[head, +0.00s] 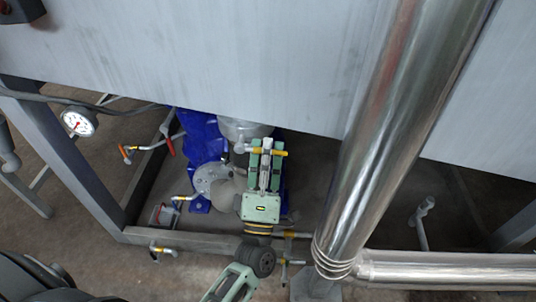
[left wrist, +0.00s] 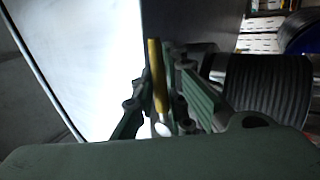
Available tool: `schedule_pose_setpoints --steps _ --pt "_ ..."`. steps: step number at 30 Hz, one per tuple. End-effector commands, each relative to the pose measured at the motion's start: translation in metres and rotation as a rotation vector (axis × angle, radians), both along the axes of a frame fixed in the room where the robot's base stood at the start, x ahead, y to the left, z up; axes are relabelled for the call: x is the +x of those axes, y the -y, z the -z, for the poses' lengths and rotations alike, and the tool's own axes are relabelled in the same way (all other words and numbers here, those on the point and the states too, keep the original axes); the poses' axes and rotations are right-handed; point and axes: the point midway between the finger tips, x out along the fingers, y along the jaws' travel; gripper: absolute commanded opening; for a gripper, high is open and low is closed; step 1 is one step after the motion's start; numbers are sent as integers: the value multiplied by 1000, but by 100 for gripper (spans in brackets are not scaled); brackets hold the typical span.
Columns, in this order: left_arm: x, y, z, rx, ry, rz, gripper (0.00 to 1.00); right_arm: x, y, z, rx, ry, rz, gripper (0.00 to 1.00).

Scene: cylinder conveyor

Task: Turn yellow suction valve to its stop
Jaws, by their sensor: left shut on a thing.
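The yellow suction valve handle (head: 282,152) lies crosswise at the tips of my left gripper (head: 266,147), below the grey panel's edge in the head view. My left gripper is shut on the handle, whose ends stick out on both sides of the fingers. In the left wrist view the yellow handle (left wrist: 155,70) stands nearly upright between the green fingers (left wrist: 160,100), with a pale round end at its bottom. The fingers and gripper body hide the valve body. My right gripper is in neither view.
A large grey panel (head: 230,60) hangs over the workspace. A shiny steel pipe (head: 390,120) runs down just right of my gripper. A blue pump (head: 202,135) is left of it. Other yellow-handled valves (head: 184,198) (head: 163,250) and a gauge (head: 78,122) are at left.

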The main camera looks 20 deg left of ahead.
Motion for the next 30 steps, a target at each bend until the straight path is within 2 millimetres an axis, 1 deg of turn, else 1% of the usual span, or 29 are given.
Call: schedule_pose_setpoints --steps 7,22,23,27,30 --pt "0 0 -5 -76 20 2 0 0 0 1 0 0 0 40" --pt "0 0 -6 -96 26 3 0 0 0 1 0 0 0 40" --pt "0 0 -6 -96 26 3 13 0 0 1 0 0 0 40" --pt "0 0 -6 -94 25 2 25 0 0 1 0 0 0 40" --pt "0 0 -6 -92 25 1 32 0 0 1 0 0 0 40"
